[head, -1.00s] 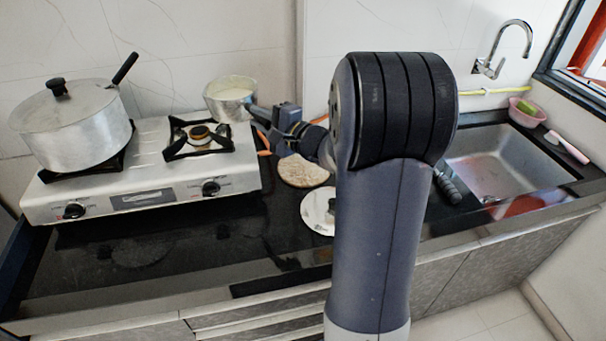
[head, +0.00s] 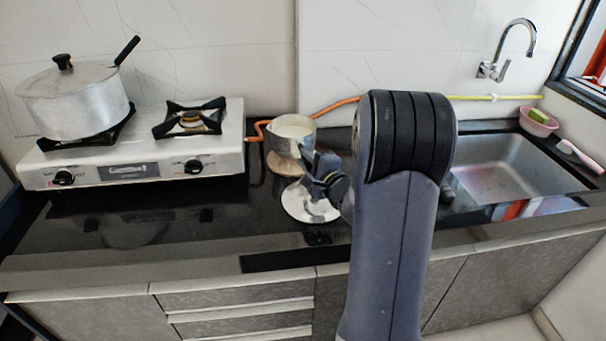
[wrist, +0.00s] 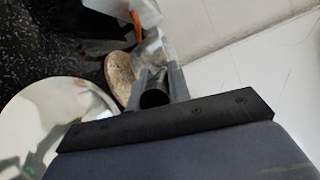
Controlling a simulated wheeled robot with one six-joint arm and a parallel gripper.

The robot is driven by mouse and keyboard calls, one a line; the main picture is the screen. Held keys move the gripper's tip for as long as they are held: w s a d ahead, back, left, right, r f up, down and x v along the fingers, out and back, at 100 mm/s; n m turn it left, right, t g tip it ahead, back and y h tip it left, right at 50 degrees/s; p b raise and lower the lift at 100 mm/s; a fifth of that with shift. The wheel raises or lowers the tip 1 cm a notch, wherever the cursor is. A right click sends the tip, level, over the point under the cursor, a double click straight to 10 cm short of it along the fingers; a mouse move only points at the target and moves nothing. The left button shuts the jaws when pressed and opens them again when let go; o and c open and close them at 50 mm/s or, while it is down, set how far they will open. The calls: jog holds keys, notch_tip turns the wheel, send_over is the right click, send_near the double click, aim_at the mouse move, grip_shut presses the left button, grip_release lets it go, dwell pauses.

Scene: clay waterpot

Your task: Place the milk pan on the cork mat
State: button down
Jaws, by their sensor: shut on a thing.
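The milk pan (head: 289,135) is a small metal pan with pale contents, upright over the cork mat (head: 287,168) in the head view. The mat's near edge shows below it; whether the pan touches the mat is unclear. My gripper (head: 308,156) is shut on the pan's handle, on the pan's near right side. In the wrist view the gripper (wrist: 158,82) closes around the dark handle. Part of the pan's metal side (wrist: 152,50) shows beyond it, with the brown cork mat (wrist: 119,74) to the left. My gripper and arm hide some of the pan.
A round shiny lid (head: 308,206) lies just in front of the mat. The gas stove (head: 218,155) with a large lidded pot (head: 75,104) stands left. An orange hose (head: 335,107) runs behind the pan. The sink (head: 505,168) is right. The front left counter is clear.

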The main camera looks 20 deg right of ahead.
jog(key=shift+f+b, duration=0.3)
jog(key=shift+f, duration=1.65)
jog(key=shift+f, duration=0.2)
jog(key=c, duration=1.3)
grip_release()
jog(key=shift+r, duration=0.2)
jog(key=shift+s+d, duration=0.1)
jog(key=shift+s, duration=0.15)
jog(key=s, duration=0.3)
jog(key=s+d, duration=0.1)
jog(key=s, duration=0.7)
jog(key=shift+s+d+r, duration=0.15)
jog(key=shift+s+r, duration=0.05)
jog(key=shift+r, duration=0.1)
